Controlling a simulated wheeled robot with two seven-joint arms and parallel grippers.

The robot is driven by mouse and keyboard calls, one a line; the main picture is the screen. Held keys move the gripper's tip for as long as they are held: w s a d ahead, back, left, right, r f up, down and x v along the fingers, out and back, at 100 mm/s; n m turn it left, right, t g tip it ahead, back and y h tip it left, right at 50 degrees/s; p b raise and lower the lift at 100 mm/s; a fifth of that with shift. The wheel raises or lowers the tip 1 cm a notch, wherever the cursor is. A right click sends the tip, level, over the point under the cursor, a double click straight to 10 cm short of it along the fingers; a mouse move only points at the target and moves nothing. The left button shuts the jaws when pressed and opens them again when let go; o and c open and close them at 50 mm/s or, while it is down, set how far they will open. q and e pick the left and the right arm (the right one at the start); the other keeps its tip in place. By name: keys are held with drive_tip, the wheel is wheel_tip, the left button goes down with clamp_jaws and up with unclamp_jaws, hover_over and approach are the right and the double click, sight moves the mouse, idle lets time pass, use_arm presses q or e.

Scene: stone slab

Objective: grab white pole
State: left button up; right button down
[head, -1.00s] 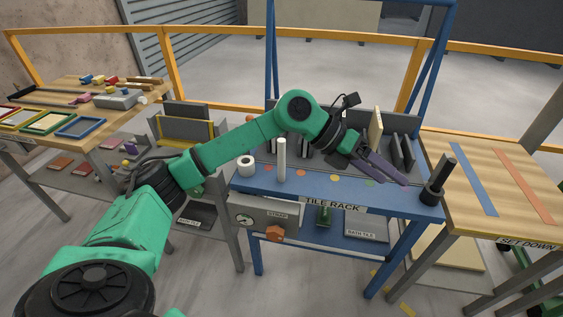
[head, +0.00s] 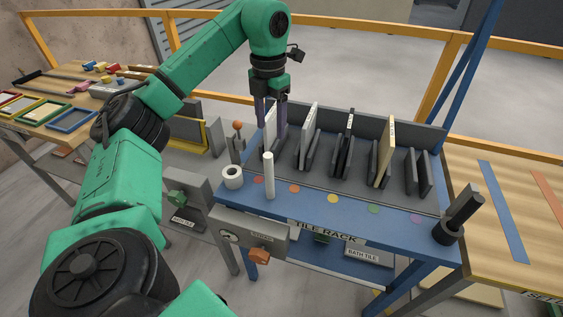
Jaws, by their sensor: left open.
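The white pole (head: 268,176) stands upright near the front left of the blue tile rack table (head: 400,226). My left gripper (head: 271,140) points down behind the pole, over the leftmost slot of the rack. Its two fingers are apart, and a white tile (head: 270,122) shows between them. I cannot tell whether the fingers touch the tile. The pole stands in front of the gripper and is not between its fingers. My right gripper is out of view.
More upright tiles (head: 309,130) stand in grey slots to the right. A white roll (head: 232,176) is left of the pole. A dark post in a black holder (head: 446,233) stands at the right corner. Wooden tables flank the rack, with a yellow rail (head: 350,37) behind.

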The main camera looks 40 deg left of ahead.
use_arm(q)
drive_tip(key=b, duration=0.3)
hover_over(268, 166)
drive_tip(key=f, duration=0.4)
drive_tip(key=a+f, duration=0.1)
drive_tip(key=f, duration=0.1)
drive_tip(key=shift+w+f, duration=0.15)
drive_tip(key=shift+w, duration=0.05)
drive_tip(key=f, duration=0.3)
drive_tip(key=f+p, duration=0.1)
drive_tip(key=f, duration=0.2)
drive_tip(key=shift+w+d+f, duration=0.1)
drive_tip(key=shift+w+d, duration=0.05)
drive_tip(key=shift+w, duration=0.05)
drive_tip(key=shift+f, duration=0.25)
drive_tip(key=shift+w, duration=0.1)
drive_tip(key=shift+c, duration=0.6)
clamp_jaws()
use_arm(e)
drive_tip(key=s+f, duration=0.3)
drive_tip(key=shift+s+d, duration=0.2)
